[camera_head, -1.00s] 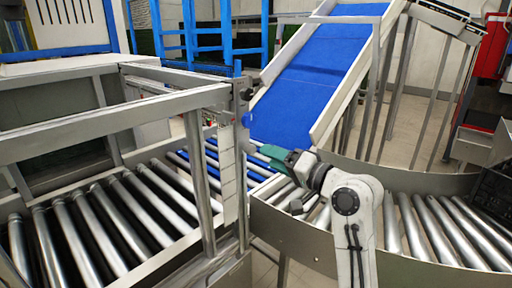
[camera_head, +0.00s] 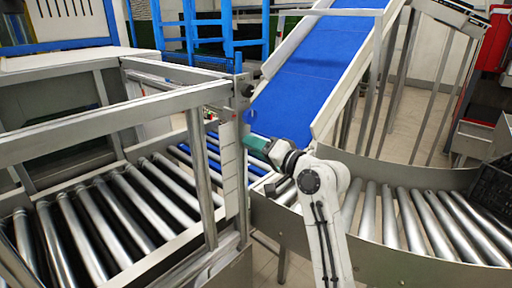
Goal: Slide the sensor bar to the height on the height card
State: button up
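A pale upright strip with dark marks (camera_head: 229,165) runs down the post at the corner of the metal frame. A small dark fitting (camera_head: 247,90) sits near the top of this post. I cannot clearly tell the sensor bar or the height card apart from these small parts. My gripper (camera_head: 250,142), with green fingers, points left. Its tips are at or very near the right side of the post, about mid-height on the strip. The fingertips are too small and too close to the post to show whether they are open or touching anything.
A metal frame (camera_head: 110,128) stands over a roller conveyor (camera_head: 110,205) at left. A blue inclined belt (camera_head: 315,70) rises behind my gripper. A curved roller conveyor (camera_head: 420,225) with a metal side wall lies at right. A dark crate (camera_head: 493,185) is at the right edge.

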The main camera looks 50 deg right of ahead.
grip_shut()
notch_tip(320, 180, down, 23)
jog(key=b, duration=1.4)
jog(key=shift+r, duration=0.15)
jog(key=shift+o, duration=1.9)
grip_release()
jog(key=shift+r, duration=0.1)
jog(key=s+b, duration=0.1)
jog(key=s, duration=1)
jog(key=shift+d, duration=0.2)
